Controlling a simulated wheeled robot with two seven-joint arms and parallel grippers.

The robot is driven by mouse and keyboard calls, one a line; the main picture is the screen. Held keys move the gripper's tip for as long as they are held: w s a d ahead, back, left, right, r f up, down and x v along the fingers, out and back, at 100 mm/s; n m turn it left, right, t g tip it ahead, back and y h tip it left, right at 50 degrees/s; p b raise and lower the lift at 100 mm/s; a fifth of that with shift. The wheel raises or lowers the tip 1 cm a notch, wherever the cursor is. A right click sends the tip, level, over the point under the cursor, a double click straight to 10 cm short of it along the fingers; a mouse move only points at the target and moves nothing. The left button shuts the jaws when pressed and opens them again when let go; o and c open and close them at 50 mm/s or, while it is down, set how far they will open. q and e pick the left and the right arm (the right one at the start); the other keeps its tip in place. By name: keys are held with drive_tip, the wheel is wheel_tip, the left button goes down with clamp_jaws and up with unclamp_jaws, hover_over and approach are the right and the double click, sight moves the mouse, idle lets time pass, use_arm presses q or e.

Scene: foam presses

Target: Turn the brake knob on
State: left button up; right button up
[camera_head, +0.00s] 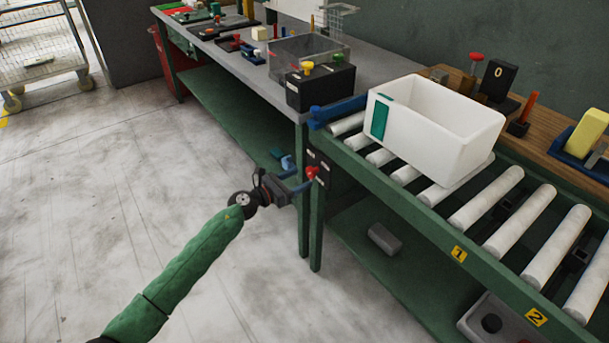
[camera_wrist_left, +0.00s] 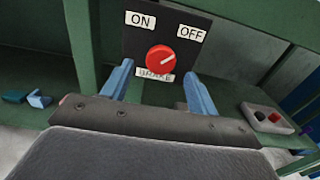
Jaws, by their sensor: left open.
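The brake knob (camera_wrist_left: 160,59) is a round red knob on a black panel (camera_wrist_left: 190,50) in the left wrist view. Its white mark points up and to the right, toward the OFF label (camera_wrist_left: 190,35); the ON label (camera_wrist_left: 140,19) is at upper left. A label below it is partly covered. In the head view the red knob (camera_head: 312,173) is on the green leg of the conveyor frame. My left gripper (camera_head: 299,174) is open in front of it. In the wrist view its blue fingers (camera_wrist_left: 158,72) stand on either side of the knob; I cannot tell whether they touch it.
A white bin (camera_head: 450,140) stands on the conveyor rollers (camera_head: 487,198). A grey bench (camera_head: 225,62) with a black box (camera_head: 320,88) adjoins it. A lower green shelf (camera_head: 345,230) carries a grey block (camera_head: 384,239).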

sight(313, 171)
use_arm(q)
drive_tip(key=shift+x, duration=1.45)
use_arm(e)
drive_tip(key=shift+r, duration=1)
use_arm(q)
drive_tip(key=c, duration=1)
use_arm(e)
drive_tip(key=shift+s+f, duration=0.15)
